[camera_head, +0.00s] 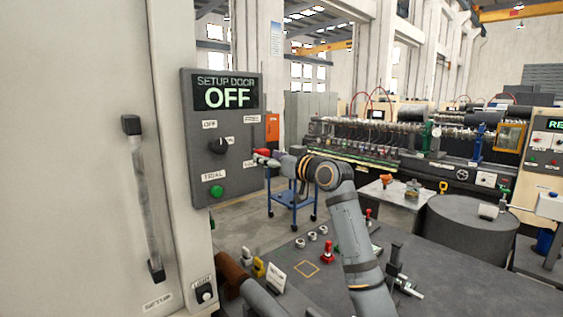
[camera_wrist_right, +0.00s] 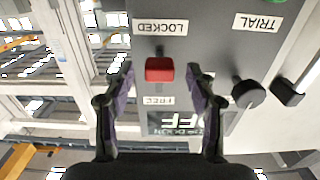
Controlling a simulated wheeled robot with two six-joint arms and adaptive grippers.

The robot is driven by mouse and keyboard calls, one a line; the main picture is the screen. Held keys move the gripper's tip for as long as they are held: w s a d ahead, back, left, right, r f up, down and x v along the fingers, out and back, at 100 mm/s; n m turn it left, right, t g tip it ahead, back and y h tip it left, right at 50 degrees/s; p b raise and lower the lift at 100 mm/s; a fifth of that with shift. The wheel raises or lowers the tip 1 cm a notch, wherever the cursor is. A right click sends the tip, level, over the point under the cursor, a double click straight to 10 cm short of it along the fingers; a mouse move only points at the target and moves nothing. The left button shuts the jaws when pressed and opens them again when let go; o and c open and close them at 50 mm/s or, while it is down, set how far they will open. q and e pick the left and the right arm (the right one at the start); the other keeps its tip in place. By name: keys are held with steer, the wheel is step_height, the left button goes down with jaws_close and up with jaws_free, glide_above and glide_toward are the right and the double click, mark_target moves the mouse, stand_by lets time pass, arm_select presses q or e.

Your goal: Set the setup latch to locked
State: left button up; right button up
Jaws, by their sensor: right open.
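A grey control panel (camera_head: 226,172) stands on the left, its display reading "SETUP DOOR OFF". The red latch knob (camera_wrist_right: 159,69) sits in a slot between the "LOCKED" label (camera_wrist_right: 160,27) and the "FREE" label (camera_wrist_right: 158,101); the wrist picture shows the panel upside down. The latch (camera_head: 262,152) also shows at the panel's right side in the head view. My right gripper (camera_wrist_right: 160,78) is open, its fingers on either side of the knob with gaps visible. In the head view the right gripper (camera_head: 267,159) is small and partly covers the "LOCKED" label. My left gripper is not in view.
The panel also carries a black selector knob (camera_head: 218,146) and a green button (camera_head: 216,191). A door handle (camera_head: 145,200) is at the left. A dark workbench (camera_head: 460,270) with small parts lies below. A blue cart (camera_head: 292,190) stands behind my arm.

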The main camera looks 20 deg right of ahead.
steer(key=v, duration=0.8)
steer(key=shift+d, duration=0.1)
